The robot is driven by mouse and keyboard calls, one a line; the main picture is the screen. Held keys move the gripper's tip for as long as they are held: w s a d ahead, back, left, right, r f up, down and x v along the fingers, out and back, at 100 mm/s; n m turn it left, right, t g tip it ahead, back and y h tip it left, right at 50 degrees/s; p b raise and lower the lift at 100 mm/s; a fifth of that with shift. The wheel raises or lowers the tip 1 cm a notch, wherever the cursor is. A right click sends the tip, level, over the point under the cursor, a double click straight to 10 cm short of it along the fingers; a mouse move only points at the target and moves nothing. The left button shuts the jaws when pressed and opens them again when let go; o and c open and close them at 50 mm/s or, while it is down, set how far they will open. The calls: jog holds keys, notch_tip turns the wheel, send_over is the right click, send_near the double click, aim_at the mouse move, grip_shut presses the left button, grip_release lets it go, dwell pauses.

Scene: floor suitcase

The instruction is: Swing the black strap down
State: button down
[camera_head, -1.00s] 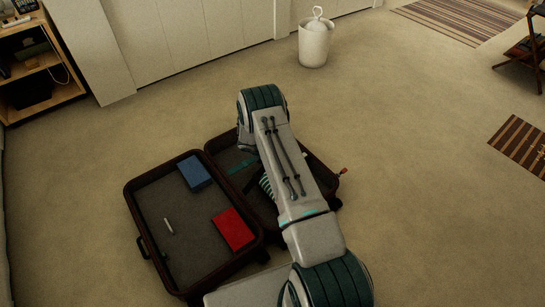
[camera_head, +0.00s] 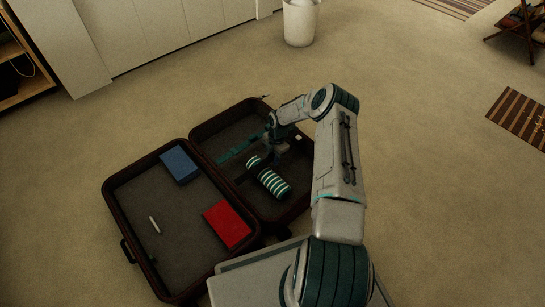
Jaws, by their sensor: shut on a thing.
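The black strap (camera_head: 244,175) is a dark band in the right half of the open suitcase (camera_head: 112,212), beside a teal-and-white striped roll (camera_head: 275,184). It runs from near the suitcase's middle hinge up toward my gripper (camera_head: 266,155). My gripper is low inside the right half, just above the roll, and appears shut on the strap. The fingertips are small and dark here, so the exact grip point is unclear. A teal strap (camera_head: 234,153) lies left of my gripper.
The suitcase's left half holds a blue box (camera_head: 180,165), a red box (camera_head: 227,224) and a small white stick (camera_head: 154,225). A white bin (camera_head: 299,24) stands by the cabinets (camera_head: 135,35).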

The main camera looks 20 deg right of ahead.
jog(key=shift+s+a+f, duration=0.1)
jog(key=shift+a+f, duration=0.1)
jog(key=shift+f, duration=0.1)
jog(key=c, duration=1.2)
grip_release()
jog(key=shift+f, duration=0.1)
jog(key=shift+c, duration=0.2)
jog(key=shift+d, duration=0.1)
notch_tip(320, 180, up, 14)
jog(key=w+d+p, duration=0.1)
jog(key=d+p, duration=0.1)
jog(key=p, duration=0.3)
jog(key=shift+d+f, duration=0.15)
jog(key=shift+d, duration=0.05)
jog(key=shift+a, duration=0.1)
